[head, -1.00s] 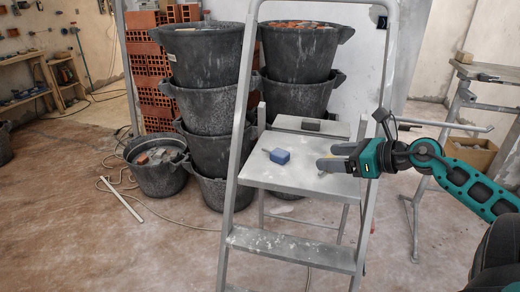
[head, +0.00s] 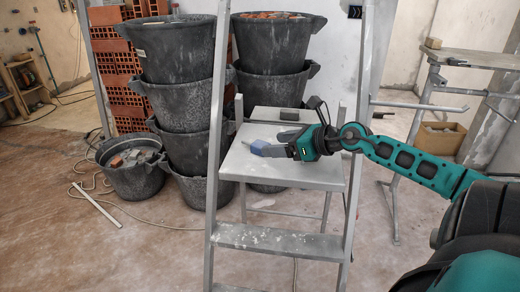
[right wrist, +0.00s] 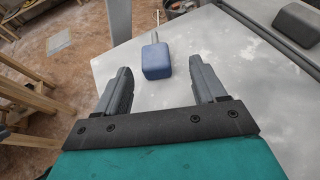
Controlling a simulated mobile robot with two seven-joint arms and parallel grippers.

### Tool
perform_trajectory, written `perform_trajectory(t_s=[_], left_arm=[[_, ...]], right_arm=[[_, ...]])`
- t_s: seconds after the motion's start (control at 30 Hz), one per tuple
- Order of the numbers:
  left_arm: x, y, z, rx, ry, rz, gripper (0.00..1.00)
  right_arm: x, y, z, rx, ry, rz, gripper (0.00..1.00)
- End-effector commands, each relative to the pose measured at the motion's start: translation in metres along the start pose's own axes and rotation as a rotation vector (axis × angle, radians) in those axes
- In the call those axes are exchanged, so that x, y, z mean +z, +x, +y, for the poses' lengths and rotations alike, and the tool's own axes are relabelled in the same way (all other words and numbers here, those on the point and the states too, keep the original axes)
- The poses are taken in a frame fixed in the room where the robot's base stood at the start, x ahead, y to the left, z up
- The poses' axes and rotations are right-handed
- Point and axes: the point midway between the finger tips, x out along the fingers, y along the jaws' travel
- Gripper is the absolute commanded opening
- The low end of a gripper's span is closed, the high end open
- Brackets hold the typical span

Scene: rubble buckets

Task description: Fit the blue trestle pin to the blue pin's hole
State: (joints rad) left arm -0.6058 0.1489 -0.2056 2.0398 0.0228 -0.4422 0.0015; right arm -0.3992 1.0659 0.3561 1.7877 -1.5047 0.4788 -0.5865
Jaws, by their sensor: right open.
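The blue trestle pin (head: 262,149) lies on the stepladder's grey platform (head: 310,174), its blue block towards my gripper and its thin metal shank pointing away. It also shows in the right wrist view (right wrist: 156,62). My right gripper (head: 284,145) comes in from the right, low over the platform. Its jaws are open and empty, and in the wrist view the blue block appears between the two fingertips; I cannot tell whether they touch it. A metal trestle (head: 423,95) stands at the right; I cannot make out the blue pin's hole. My left gripper is not in view.
A dark block (head: 289,115) lies at the platform's back. The ladder's upright (head: 358,110) stands close to my right arm. Stacked black buckets (head: 182,100) stand behind and left of the ladder. A cardboard box (head: 440,137) sits beneath the trestle. The floor at front left is mostly clear.

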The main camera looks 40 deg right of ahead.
Motion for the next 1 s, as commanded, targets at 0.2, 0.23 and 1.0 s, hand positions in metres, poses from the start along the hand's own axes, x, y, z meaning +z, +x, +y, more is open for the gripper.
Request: perform_trajectory(t_s=[0.2,0.23,1.0], left_arm=[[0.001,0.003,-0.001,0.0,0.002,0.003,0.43],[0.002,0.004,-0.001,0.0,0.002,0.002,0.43],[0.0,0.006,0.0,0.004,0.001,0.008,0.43]], right_arm=[[0.003,0.019,0.003,0.0,-0.002,-0.003,0.7],[0.004,0.022,0.004,0.0,-0.001,-0.003,0.7],[0.004,0.051,0.006,0.0,0.001,0.0,0.63]])
